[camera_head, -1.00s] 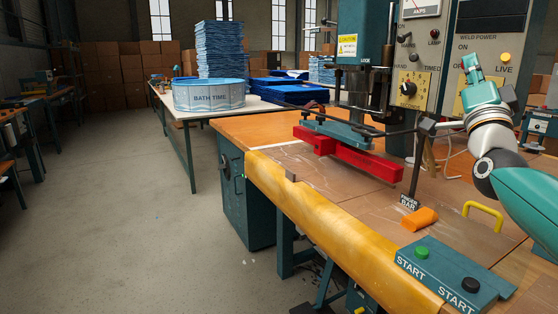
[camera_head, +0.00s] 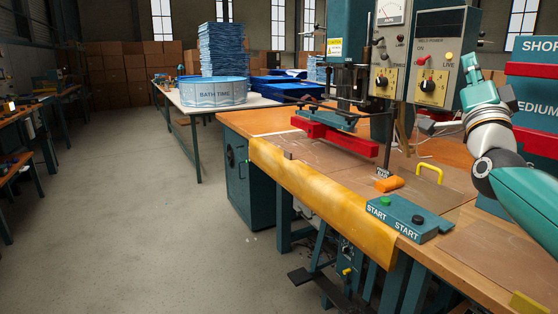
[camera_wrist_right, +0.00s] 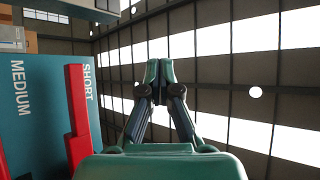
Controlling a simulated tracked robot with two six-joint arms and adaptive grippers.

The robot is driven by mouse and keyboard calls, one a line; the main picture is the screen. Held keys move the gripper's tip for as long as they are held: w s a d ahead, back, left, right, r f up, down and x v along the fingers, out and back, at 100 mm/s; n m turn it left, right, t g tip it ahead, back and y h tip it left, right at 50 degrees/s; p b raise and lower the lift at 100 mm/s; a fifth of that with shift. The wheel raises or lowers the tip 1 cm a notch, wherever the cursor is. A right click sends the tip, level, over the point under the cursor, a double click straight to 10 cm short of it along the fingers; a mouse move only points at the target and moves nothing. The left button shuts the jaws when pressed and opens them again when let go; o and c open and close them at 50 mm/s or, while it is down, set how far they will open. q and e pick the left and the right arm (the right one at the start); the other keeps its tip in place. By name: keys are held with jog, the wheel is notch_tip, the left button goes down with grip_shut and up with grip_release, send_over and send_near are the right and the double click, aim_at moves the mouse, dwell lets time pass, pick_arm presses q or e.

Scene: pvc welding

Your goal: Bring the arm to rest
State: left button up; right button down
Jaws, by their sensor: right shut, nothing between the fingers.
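My right arm (camera_head: 525,190) comes in from the right edge, in front of the welding bench. Its gripper (camera_head: 470,62) points upward, clear of the bench top. In the right wrist view the two fingers of the gripper (camera_wrist_right: 158,70) meet at their tips against the ceiling, with nothing between them. My left arm and gripper do not show.
The bench (camera_head: 465,275) holds a red bar (camera_head: 345,140), an orange block (camera_head: 390,184) and a START box (camera_head: 405,215). A SHORT/MEDIUM rack (camera_head: 535,100) stands behind my right arm. A BATH TIME tub (camera_head: 213,95) sits on a far table. The floor at left is clear.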

jog(key=w+a+f+n+g+y, duration=0.2)
jog(key=w+a+f, duration=0.1)
jog(key=f, duration=1)
jog(key=w+a+f+n+g+y, duration=0.2)
jog(key=w+a+f+g, duration=0.1)
jog(key=f, duration=1)
jog(key=w+a+f+n+g+y, duration=0.2)
jog(key=w+a+f+g, duration=0.1)
jog(key=f, duration=1)
jog(key=shift+w, duration=0.15)
jog(key=s+a+f+n+g+y, duration=0.1)
jog(key=s+a+f+g, duration=0.25)
jog(key=f, duration=0.75)
jog(key=s+a+f+n+g+y, duration=0.15)
jog(key=s+f, duration=0.25)
jog(key=f, duration=0.6)
jog(key=s+a+f+n+g+y, duration=0.1)
jog(key=s+a+f+g, duration=0.25)
jog(key=s+f, duration=0.75)
jog(key=s+a+f+n+g, duration=0.1)
jog(key=s+a+f+g, duration=0.3)
jog(key=s+f, duration=0.7)
jog(key=s+a+n+g, duration=0.1)
jog(key=s+g, duration=0.3)
jog(key=s, duration=1)
notch_tip(320, 180, up, 27)
jog(key=p, duration=2.8)
jog(key=shift+w+r+y, duration=0.15)
jog(key=shift+w+y, duration=0.15)
jog(key=shift+y, duration=0.05)
